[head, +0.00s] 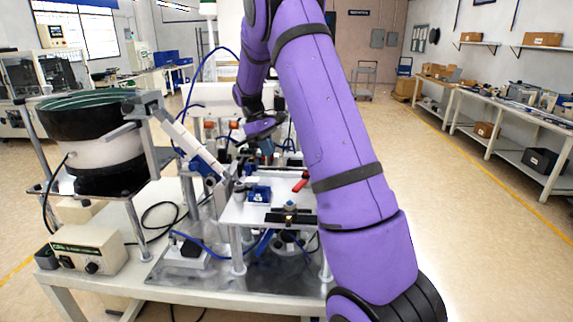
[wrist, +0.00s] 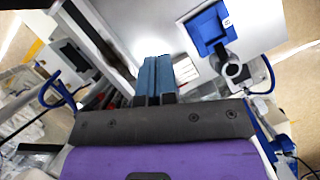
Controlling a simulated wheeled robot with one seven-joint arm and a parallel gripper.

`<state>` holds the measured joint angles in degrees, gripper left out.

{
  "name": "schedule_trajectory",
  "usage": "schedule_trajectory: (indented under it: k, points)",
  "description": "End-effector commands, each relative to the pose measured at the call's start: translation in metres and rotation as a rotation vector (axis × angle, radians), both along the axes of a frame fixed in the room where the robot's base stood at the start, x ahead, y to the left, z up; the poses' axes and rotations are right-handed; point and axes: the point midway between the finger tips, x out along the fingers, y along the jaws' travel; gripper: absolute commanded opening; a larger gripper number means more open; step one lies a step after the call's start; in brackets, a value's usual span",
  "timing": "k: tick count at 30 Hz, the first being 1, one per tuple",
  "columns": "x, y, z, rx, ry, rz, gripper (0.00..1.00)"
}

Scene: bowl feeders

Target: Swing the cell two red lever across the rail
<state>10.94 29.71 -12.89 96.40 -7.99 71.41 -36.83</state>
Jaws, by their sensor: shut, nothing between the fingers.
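A red lever (head: 301,182) shows in the head view on the white raised plate (head: 240,212), just left of my purple arm. Its right end is close to my arm's outline, and I cannot tell whether part of it is hidden. I cannot read a cell number on it or make out the rail. My gripper (head: 267,148) is above and behind the plate, up and left of the lever and apart from it. In the wrist view the blue fingers (wrist: 155,80) are together with nothing between them. The red lever does not show in the wrist view.
A blue block (head: 259,194) and a black fixture (head: 290,214) sit on the plate. The blue block seems to show in the wrist view (wrist: 208,28). A bowl feeder (head: 95,140) with a sloping chute (head: 190,146) stands left. A control box (head: 88,249) is front left.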

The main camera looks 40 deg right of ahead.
Motion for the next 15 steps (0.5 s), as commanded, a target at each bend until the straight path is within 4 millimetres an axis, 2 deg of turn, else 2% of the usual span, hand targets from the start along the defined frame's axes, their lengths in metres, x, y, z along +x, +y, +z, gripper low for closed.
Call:
schedule_trajectory:
  k: [15]
  points:
    - [-0.032, -0.010, -0.083, 0.001, 0.004, -0.001, 0.00]
